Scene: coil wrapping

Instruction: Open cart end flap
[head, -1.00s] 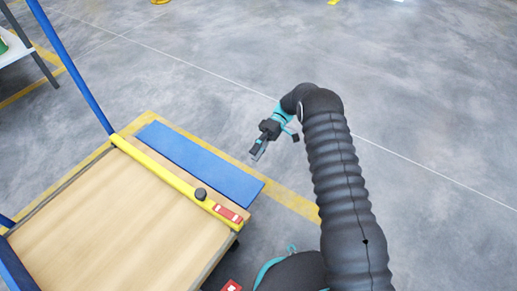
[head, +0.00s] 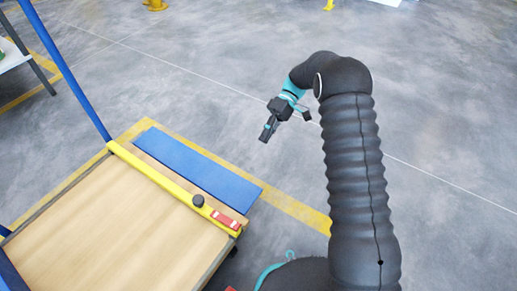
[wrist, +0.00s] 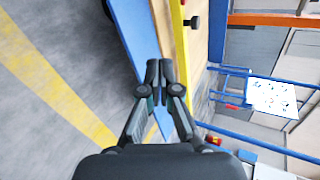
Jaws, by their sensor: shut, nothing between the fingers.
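The cart (head: 95,225) has a wooden deck and stands at the lower left in the head view. A yellow bar (head: 165,182) with a black knob (head: 198,200) and a red label crosses its end. Beyond the bar lie a wooden strip and a flat blue panel (head: 195,165), which looks like the end flap; its exact tilt is unclear. My gripper (head: 265,138) is shut and empty, to the right of the panel and apart from it in the head view. In the wrist view the fingertips (wrist: 160,65) overlap the blue panel (wrist: 135,35) and the wooden strip; contact cannot be told.
A blue post (head: 65,70) rises from the cart's far corner. A table (head: 14,55) stands at the upper left. Yellow floor lines (head: 295,208) run around the cart.

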